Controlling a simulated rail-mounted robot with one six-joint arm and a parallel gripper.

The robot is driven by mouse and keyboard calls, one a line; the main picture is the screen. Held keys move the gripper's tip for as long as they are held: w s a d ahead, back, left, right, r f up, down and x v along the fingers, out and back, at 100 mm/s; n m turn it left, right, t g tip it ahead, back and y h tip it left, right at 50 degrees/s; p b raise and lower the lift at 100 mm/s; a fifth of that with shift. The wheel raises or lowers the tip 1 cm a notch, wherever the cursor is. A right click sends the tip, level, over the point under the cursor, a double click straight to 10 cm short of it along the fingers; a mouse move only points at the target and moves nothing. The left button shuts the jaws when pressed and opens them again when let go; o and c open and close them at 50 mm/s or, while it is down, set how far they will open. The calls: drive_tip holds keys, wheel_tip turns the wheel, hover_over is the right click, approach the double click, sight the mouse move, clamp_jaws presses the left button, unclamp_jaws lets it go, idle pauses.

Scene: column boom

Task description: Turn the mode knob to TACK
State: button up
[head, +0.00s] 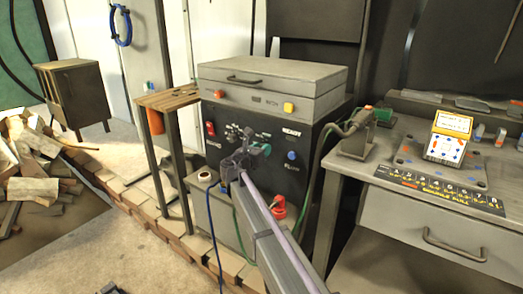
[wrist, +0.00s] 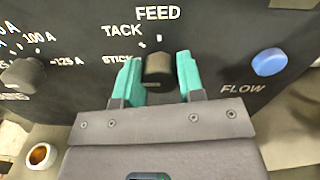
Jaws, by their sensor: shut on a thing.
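The dark mode knob (wrist: 158,68) sits on the black front panel in the wrist view. The labels FEED (wrist: 157,13), TACK (wrist: 122,29) and STICK (wrist: 117,58) stand around its upper and left sides. My gripper (wrist: 159,72) is shut on the knob, one teal finger on each side. Which label the knob points at is not clear to me. In the head view my gripper (head: 250,150) is at the front panel of the grey welding machine (head: 270,85), and it hides the knob there.
A blue FLOW knob (wrist: 269,61) is to the right of my gripper, and another dark knob (wrist: 22,75) with amp marks is to the left. A red connector (head: 279,210) is low on the machine. A workbench (head: 440,225) stands right, a small wooden-topped stand (head: 168,98) left.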

drive_tip(key=shift+m, duration=0.3)
drive_tip(key=m, duration=0.3)
drive_tip(key=shift+m, duration=0.3)
drive_tip(key=m, duration=0.4)
drive_tip(key=shift+m, duration=0.4)
drive_tip(key=o, duration=0.9)
drive_tip(key=shift+s, duration=0.1)
drive_tip(key=v, duration=1)
drive_tip(key=shift+s+a+f+b, duration=0.1)
drive_tip(key=shift+s+a+b, duration=0.05)
drive_tip(key=shift+s+b, duration=0.15)
